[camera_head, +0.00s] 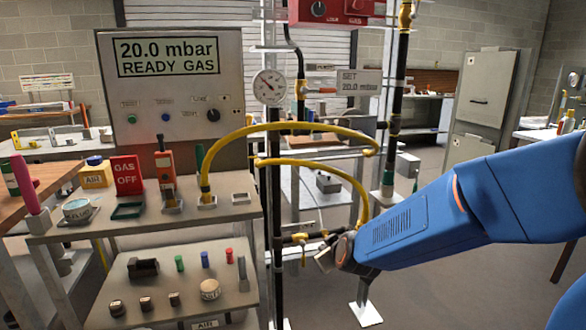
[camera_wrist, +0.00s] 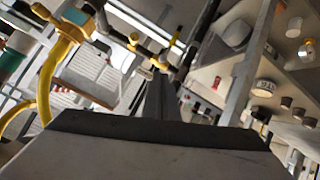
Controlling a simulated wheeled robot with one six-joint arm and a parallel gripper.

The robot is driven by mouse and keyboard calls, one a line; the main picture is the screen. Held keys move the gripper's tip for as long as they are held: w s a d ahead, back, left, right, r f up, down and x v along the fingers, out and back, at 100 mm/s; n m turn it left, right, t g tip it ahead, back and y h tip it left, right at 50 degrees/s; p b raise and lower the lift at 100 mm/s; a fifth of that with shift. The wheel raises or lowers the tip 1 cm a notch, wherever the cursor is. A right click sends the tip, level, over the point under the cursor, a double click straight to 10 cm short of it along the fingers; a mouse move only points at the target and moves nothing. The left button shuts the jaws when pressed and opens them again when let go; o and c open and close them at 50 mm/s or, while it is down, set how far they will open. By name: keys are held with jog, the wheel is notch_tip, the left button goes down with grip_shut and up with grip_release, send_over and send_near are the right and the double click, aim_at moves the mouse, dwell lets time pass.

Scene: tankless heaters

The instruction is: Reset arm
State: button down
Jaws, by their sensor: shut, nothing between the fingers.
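My blue arm (camera_head: 440,222) reaches in from the right side of the head view. My gripper (camera_head: 325,258) is at its left end, close to the lower pipe fitting with yellow valve handles (camera_head: 300,238). In the wrist view the narrow fingers (camera_wrist: 160,95) are together and hold nothing. The yellow hose (camera_head: 290,128) loops above and behind the gripper, and it also shows at the left of the wrist view (camera_wrist: 50,75). I cannot tell whether the gripper touches the fitting.
A cart (camera_head: 160,225) with tools and small fittings stands at the left. A black vertical pipe with a gauge (camera_head: 269,87) rises beside the gripper. A display panel reads 20.0 mbar READY GAS (camera_head: 168,57). Floor is open at the lower right (camera_head: 455,290).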

jog(key=s+d+r+m+g+h, duration=0.1)
jog(key=s+d, duration=0.5)
jog(key=s, duration=0.6)
jog(key=s+d+r+m+g, duration=0.2)
jog(key=s+d, duration=0.4)
jog(key=s, duration=0.5)
jog(key=s+d+r+m+g+h, duration=0.1)
jog(key=s+d+r+m+g, duration=0.1)
jog(key=s+d, duration=0.5)
jog(key=s+m+g, duration=0.1)
jog(key=s+m, duration=0.1)
jog(key=s, duration=0.3)
jog(key=shift+s+r+h, duration=0.3)
jog(key=shift+s, duration=0.05)
jog(key=shift+d, duration=0.1)
